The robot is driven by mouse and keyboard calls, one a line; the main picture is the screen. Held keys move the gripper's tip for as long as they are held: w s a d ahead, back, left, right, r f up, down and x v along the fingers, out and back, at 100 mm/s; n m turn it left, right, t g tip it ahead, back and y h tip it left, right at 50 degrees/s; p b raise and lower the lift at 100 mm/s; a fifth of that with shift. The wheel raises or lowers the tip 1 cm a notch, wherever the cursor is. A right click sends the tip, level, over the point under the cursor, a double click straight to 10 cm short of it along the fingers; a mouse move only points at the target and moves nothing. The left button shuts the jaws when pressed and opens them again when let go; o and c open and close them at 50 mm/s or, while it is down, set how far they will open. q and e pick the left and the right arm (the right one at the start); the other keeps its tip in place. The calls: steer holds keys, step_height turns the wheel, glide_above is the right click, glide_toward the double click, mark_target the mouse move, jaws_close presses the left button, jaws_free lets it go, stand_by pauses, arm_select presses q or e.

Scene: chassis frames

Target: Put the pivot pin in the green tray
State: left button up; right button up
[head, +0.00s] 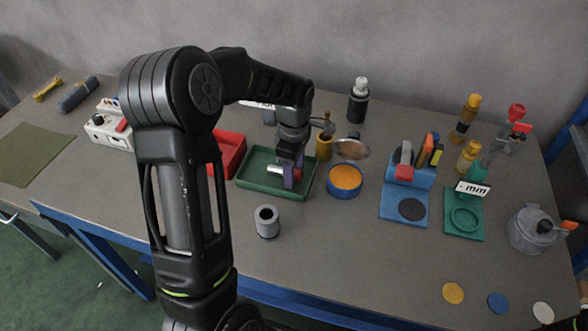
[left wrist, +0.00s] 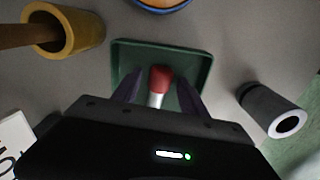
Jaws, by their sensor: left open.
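The green tray (head: 262,188) lies on the grey table near the middle, and its wall also shows in the left wrist view (left wrist: 204,70). My left gripper (head: 288,178) is open, low over the tray, with its purple fingers pointing down. In the left wrist view its two fingers (left wrist: 160,90) stand on either side of the pivot pin (left wrist: 159,80), which has a red end and a pale shaft. The pin is within the tray's outline; I cannot tell whether it touches the floor. My gripper body hides the shaft's lower part.
A red tray (head: 231,147) adjoins on the left. A grey hollow cylinder (head: 267,222) stands in front. A yellow cup (head: 323,147) and a blue bowl of orange material (head: 345,182) stand to the right.

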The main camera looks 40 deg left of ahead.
arm_select(q)
steer(key=shift+r, duration=0.45)
step_height(320, 180, up, 11)
steer(key=shift+r+b, duration=0.2)
steer(key=shift+b, duration=0.2)
steer(key=shift+c, duration=0.3)
stand_by(1.0)
